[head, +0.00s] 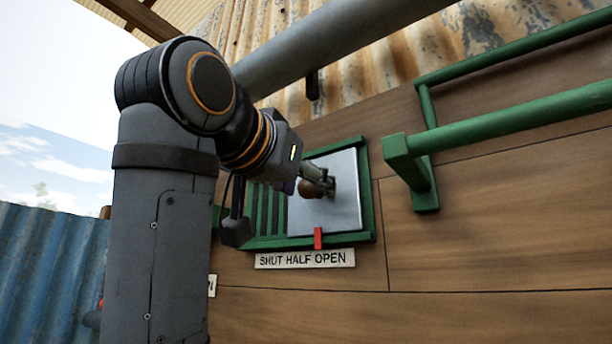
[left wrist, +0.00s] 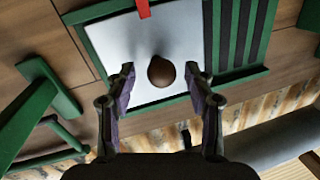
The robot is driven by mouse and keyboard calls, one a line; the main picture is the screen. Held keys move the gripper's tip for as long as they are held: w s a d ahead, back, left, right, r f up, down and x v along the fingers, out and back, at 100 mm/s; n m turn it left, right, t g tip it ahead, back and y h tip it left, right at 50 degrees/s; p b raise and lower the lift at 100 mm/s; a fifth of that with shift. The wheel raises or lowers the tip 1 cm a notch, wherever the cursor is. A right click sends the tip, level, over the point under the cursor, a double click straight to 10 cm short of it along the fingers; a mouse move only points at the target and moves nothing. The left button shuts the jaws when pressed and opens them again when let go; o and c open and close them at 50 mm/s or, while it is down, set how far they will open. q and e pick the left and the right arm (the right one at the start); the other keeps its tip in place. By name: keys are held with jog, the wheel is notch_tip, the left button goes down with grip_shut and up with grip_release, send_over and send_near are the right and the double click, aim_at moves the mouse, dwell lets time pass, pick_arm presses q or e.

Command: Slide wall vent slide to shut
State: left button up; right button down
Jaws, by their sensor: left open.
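The wall vent has a green frame (head: 369,200) with dark slats (head: 265,212) showing at its left. Its pale metal slide plate (head: 345,215) covers the right part. A red pointer (head: 318,238) on the plate's lower edge stands between HALF and OPEN on the label (head: 305,259), close to the O of OPEN. A brown round knob (left wrist: 161,71) stands out from the plate. My left gripper (left wrist: 159,74) is open, with one fingertip on each side of the knob and a gap visible on both sides. In the head view the gripper (head: 318,182) partly hides the knob. My right gripper is out of view.
Green rails (head: 510,118) stick out from the plank wall (head: 480,230) right of the vent. Rusty corrugated sheet (head: 400,75) and a grey pipe (head: 330,40) lie above. A blue corrugated fence (head: 50,260) stands at the left.

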pick_arm(q)
jog(key=shift+w, duration=0.35)
jog(key=shift+s, duration=0.1)
grip_shut()
